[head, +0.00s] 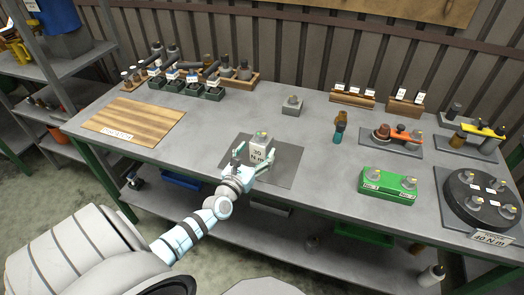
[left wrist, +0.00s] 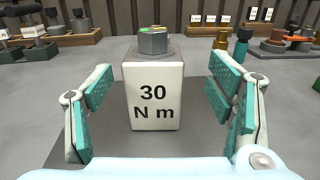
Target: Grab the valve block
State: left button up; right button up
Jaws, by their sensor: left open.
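A block with a white face marked "30 N m" (head: 258,150) stands upright on a dark mat (head: 285,170) in the middle of the bench. I take it for the valve block, though no label names it. In the left wrist view the block (left wrist: 155,95) is centred, with a grey hexagonal top showing green and yellow marks. My left gripper (head: 254,162) is open at the block's near side. In the left wrist view the teal finger pads (left wrist: 160,105) stand apart to the left and right of it, with clear gaps. My right gripper is not in view.
A smaller grey block (head: 292,105) stands behind the mat. A green tray (head: 389,186) and a dark round turntable (head: 478,198) are to the right. A wooden board (head: 135,122) lies at the left. Racks of bottles and parts line the back. The bench around the mat is clear.

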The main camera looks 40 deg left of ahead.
aim_at(261, 139)
pick_arm(q)
jog(key=b+x, duration=0.1)
jog(key=x, duration=0.4)
jog(key=shift+s+a+b, duration=0.1)
jog(key=shift+a+b, duration=0.25)
jog(key=shift+a, duration=0.05)
jog(key=shift+w+r, duration=0.1)
jog(key=shift+w, duration=0.15)
jog(key=shift+s+r, duration=0.1)
jog(key=c, duration=0.7)
grip_shut()
jog(key=shift+r, duration=0.1)
